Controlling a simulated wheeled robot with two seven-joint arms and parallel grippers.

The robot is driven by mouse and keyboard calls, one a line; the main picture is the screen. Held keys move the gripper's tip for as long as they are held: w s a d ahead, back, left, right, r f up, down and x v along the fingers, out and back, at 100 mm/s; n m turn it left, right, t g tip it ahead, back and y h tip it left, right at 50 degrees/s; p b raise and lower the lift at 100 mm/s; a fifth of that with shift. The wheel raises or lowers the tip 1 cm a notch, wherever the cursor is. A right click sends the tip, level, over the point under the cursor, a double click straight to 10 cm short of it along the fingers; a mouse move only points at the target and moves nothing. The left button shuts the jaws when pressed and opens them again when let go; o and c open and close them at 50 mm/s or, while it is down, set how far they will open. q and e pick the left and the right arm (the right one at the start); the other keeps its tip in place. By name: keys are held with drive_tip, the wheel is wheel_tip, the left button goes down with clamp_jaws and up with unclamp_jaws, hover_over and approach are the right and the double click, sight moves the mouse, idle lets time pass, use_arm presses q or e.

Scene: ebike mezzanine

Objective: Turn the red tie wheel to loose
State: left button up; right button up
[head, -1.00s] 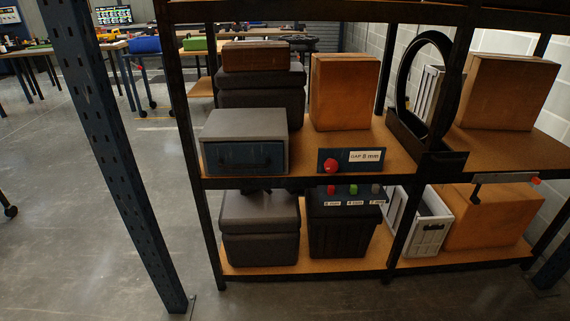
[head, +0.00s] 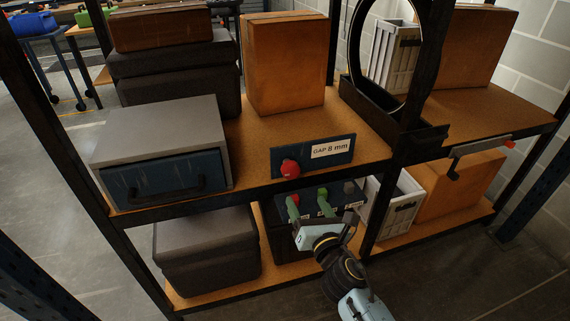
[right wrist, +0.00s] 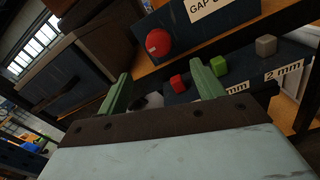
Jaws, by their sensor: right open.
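A round red knob (head: 290,168), the only wheel-like red thing I see, is on the front of a dark blue panel (head: 340,157) labelled "GAP 8 mm" at the shelf edge. It also shows in the right wrist view (right wrist: 158,41), up and between the finger directions. My right gripper (head: 309,208) is open and empty, its green fingers (right wrist: 163,80) apart. It is below the knob, in front of the lower panel, and not touching the knob. My left gripper is not in view.
Below, red, green (head: 322,194) and grey blocks (head: 349,188) sit on a labelled dark box, partly behind my fingers. A blue-fronted drawer box (head: 158,180) is left of the knob. A black ring (head: 350,50) and a red-tipped lever (head: 480,147) are right.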

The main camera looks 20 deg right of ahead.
sight(293, 173)
drive_tip(key=w+b, duration=0.1)
drive_tip(key=w, duration=0.5)
drive_tip(key=w+b, duration=0.1)
drive_tip(key=w, duration=0.4)
drive_tip(key=shift+w+a+r, duration=0.15)
drive_tip(key=shift+w+a, duration=0.05)
drive_tip(key=shift+w, duration=0.2)
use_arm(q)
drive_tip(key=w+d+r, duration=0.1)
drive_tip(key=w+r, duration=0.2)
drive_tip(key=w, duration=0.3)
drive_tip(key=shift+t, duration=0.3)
use_arm(e)
drive_tip(key=shift+w, duration=0.65)
drive_tip(key=c, duration=1)
